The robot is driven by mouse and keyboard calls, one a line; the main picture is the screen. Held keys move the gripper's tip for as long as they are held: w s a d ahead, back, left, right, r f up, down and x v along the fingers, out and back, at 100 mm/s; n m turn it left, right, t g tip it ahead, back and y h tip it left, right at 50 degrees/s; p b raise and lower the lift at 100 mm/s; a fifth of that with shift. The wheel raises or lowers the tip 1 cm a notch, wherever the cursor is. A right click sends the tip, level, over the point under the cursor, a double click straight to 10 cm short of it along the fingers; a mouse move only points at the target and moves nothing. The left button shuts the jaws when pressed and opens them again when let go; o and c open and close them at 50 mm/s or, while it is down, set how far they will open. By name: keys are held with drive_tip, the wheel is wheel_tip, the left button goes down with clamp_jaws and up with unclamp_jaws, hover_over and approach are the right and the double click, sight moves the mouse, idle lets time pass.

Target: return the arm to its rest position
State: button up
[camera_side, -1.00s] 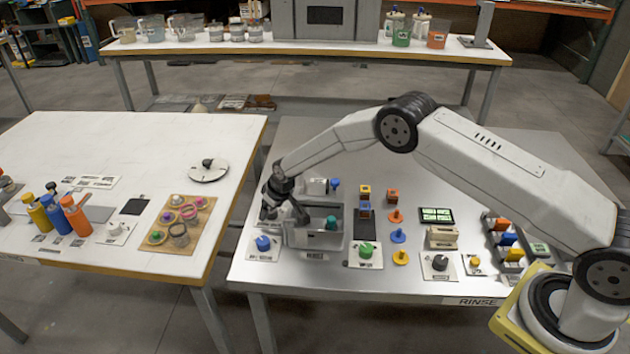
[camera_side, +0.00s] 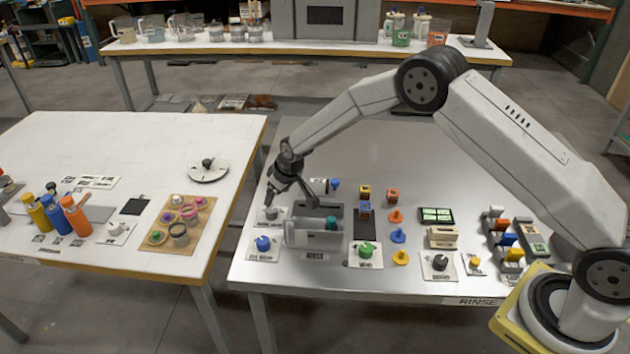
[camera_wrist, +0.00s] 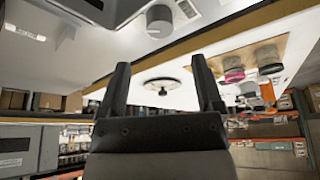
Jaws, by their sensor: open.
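My gripper (camera_side: 292,194) is above the left part of the metal table (camera_side: 330,274), over the grey open-topped bin (camera_side: 298,236) and the small grey knob (camera_side: 270,213). In the wrist view my gripper (camera_wrist: 162,85) has its two dark fingers apart with nothing between them. My arm reaches across the table from its yellow base at the right, with the elbow bent high. The gripper touches nothing that I can make out.
A blue knob (camera_side: 263,243), a green knob (camera_side: 365,250), small coloured cubes and discs, and a rack (camera_side: 510,255) of coloured blocks stand on the metal table. The white table (camera_side: 120,150) at left holds bottles and a wooden tray (camera_side: 155,236). The air above the tables looks clear.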

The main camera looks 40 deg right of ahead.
drive_tip(key=shift+r, duration=0.1)
idle(0.3)
drive_tip(key=s+d+r+m, duration=0.1)
drive_tip(key=s+d+r, duration=0.2)
drive_tip(key=s, duration=0.8)
drive_tip(key=s+d+r+g, duration=0.1)
drive_tip(key=s+d+r, duration=0.2)
drive_tip(key=s, duration=0.8)
drive_tip(key=s+d+r+m+h, duration=0.1)
drive_tip(key=s+d+r, duration=0.1)
drive_tip(key=s+r, duration=0.4)
drive_tip(key=s, duration=0.5)
drive_tip(key=shift+d+r+m+g, duration=0.2)
drive_tip(key=shift+d+m+g, duration=0.1)
drive_tip(key=shift+d, duration=0.1)
drive_tip(key=w+a+f+m+y, duration=0.1)
drive_tip(key=w+f+m, duration=0.3)
drive_tip(key=w, duration=0.8)
drive_tip(key=w+a+f+m+g+y, duration=0.1)
drive_tip(key=w+a+f+m+y, duration=0.1)
drive_tip(key=w+m, duration=0.7)
drive_tip(key=w+a+f+m+y, duration=0.1)
drive_tip(key=w+a+f+m, duration=0.2)
drive_tip(key=w, duration=1.1)
wheel_tip(320, 180, down, 4)
drive_tip(key=m, duration=0.3)
drive_tip(key=shift+w+r+m+g+y, duration=0.25)
drive_tip(key=shift+w+m+g+y, duration=0.05)
drive_tip(key=shift+w+m+g, duration=0.1)
